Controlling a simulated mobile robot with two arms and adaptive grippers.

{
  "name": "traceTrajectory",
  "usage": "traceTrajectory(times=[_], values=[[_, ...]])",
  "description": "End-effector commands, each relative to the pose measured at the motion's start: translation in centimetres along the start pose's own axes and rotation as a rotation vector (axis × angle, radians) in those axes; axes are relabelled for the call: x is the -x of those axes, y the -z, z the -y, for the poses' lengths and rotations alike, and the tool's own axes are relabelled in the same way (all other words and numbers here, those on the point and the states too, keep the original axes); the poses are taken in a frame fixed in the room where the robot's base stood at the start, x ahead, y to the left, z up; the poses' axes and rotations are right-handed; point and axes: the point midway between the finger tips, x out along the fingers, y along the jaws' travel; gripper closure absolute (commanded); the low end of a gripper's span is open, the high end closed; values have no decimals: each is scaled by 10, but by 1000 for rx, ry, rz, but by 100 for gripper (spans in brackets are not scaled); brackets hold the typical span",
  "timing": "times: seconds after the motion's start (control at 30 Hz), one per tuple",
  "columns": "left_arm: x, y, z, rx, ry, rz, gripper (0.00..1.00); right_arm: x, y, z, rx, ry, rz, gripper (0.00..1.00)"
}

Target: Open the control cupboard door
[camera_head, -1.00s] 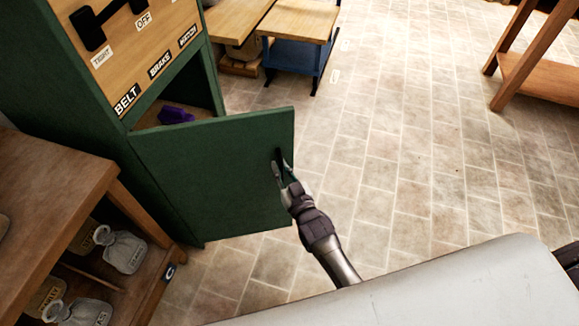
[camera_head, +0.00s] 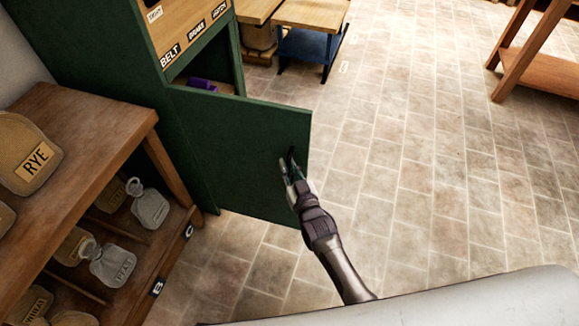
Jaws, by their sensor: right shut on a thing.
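The green control cupboard (camera_head: 120,62) stands at the upper left. Its door (camera_head: 232,142) is swung partly open, with a gap above it into the interior, where a purple thing (camera_head: 201,84) lies. The dark door handle (camera_head: 292,155) is near the door's free edge. My right gripper (camera_head: 292,168) is shut on the handle. My left gripper is not in view.
A wooden shelf unit (camera_head: 95,118) with several labelled sacks, one marked RYE (camera_head: 30,155), stands close at the left. A blue-framed bench (camera_head: 307,42) is behind the door, and a wooden table (camera_head: 540,70) is at upper right. The tiled floor (camera_head: 430,170) between is clear.

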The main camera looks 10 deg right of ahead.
Motion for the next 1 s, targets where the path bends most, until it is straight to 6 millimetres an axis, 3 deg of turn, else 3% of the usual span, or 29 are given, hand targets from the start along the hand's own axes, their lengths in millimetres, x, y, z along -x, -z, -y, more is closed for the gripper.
traceTrajectory(times=[0.3, 0.33, 0.47, 0.5, 0.83, 1.0], values=[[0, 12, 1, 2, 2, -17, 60, 1, 0, -4, 4, -5, 0, 100], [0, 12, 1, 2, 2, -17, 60, 1, 0, -4, 4, -5, 0, 84], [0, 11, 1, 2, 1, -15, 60, 1, 0, -3, 3, -4, 0, 62], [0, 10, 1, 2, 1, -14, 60, 0, 0, -2, 2, -3, 0, 61], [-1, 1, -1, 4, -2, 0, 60, 4, 0, -1, 1, -2, 0, 61], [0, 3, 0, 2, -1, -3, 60, 28, -1, -1, 1, -2, 2, 61]])
